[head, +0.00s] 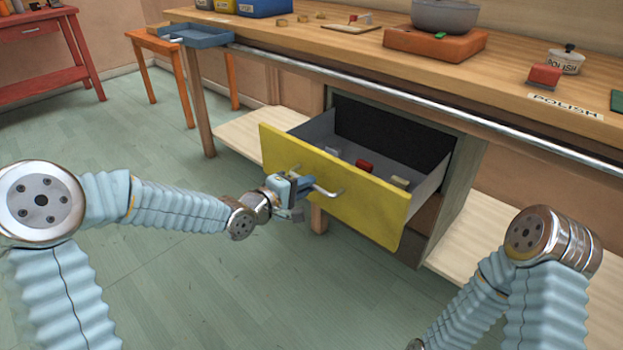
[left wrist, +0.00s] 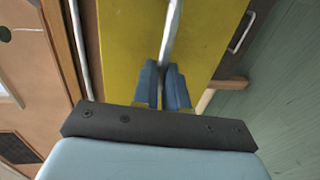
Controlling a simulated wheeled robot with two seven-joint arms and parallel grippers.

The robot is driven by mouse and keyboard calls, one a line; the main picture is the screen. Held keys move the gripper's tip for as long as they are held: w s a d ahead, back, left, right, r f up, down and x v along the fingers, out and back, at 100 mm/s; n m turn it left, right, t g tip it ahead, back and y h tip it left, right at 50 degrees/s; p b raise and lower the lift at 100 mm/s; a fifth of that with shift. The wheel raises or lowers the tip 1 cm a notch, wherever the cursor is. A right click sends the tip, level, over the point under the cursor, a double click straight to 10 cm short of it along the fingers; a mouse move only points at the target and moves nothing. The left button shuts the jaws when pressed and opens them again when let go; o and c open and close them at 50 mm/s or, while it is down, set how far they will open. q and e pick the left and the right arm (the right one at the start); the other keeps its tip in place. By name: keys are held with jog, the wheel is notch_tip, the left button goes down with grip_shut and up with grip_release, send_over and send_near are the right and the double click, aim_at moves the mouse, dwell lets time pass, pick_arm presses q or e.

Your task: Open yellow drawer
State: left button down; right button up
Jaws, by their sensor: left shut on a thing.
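The yellow drawer (head: 350,200) stands pulled out of the cabinet under the wooden workbench, its grey inside showing. A few small blocks lie in it, among them a red one (head: 364,166). Its front also fills the middle of the left wrist view (left wrist: 130,50). A silver bar handle (head: 325,190) runs across the front. My left gripper (head: 303,187) is shut on this handle near its left part; in the left wrist view the blue fingers (left wrist: 168,85) sit on both sides of the bar. My right arm shows at lower right, but its gripper cannot be seen.
The workbench (head: 330,45) carries a grey pot (head: 445,15) on an orange block, a polish jar (head: 566,60) and a red block (head: 545,75). A metal rail (head: 420,107) runs along its front edge. Pale low shelves flank the cabinet. The green floor before the drawer is clear.

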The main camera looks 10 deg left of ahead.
pick_arm(q)
jog(key=shift+s+a, duration=0.4)
jog(key=shift+s, duration=0.15)
jog(key=c, duration=1.2)
grip_release()
jog(key=shift+o, duration=0.2)
jog(key=p+v, duration=0.3)
jog(key=v, duration=1)
jog(key=shift+s+a, duration=0.25)
jog(key=shift+s, duration=0.05)
